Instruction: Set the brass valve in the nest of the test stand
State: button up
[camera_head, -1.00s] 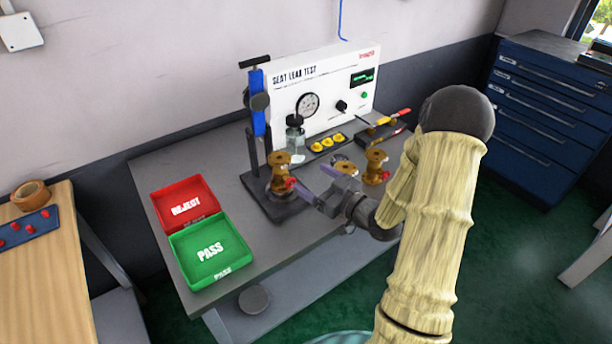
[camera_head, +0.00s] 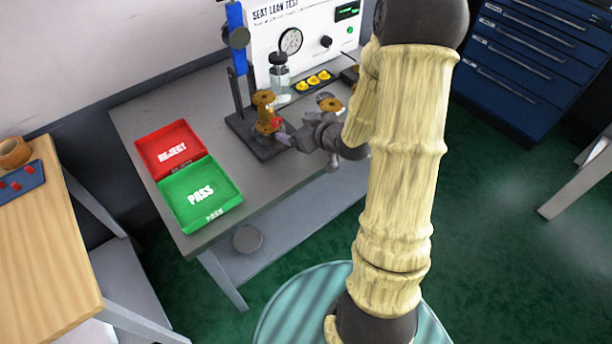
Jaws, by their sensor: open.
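A brass valve (camera_head: 264,112) with a red part low on its right side stands upright on the dark base of the test stand (camera_head: 243,128). Whether it is fully seated in the nest is too small to tell. My gripper (camera_head: 284,136) is open, just right of this valve and close to its red part. I cannot tell whether they touch. Nothing shows held between the fingers. Another brass part (camera_head: 329,103) shows behind my gripper, partly hidden by my arm.
The stand's blue upright (camera_head: 236,35) and a glass jar (camera_head: 279,75) rise behind the valve. A white leak-test panel (camera_head: 300,40) is at the back. A red REJECT tray (camera_head: 170,147) and green PASS tray (camera_head: 201,194) lie left. Bare bench lies between trays and stand.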

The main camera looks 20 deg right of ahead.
jog(key=s+a+r+m+g+h, duration=0.1)
jog(key=s+g, duration=0.3)
jog(key=s, duration=0.5)
jog(key=s+a+r+m+g+h, duration=0.1)
jog(key=s+a+m+g+h, duration=0.2)
jog(key=s, duration=0.7)
jog(key=shift+s+a+r+m+g, duration=0.25)
jog(key=shift+a+m+g, duration=0.3)
jog(key=shift+g, duration=0.55)
jog(key=shift+w, duration=0.1)
jog(key=w+p+v, duration=0.2)
jog(key=p+v, duration=0.7)
jog(key=p, duration=0.1)
jog(key=shift+r, duration=0.6)
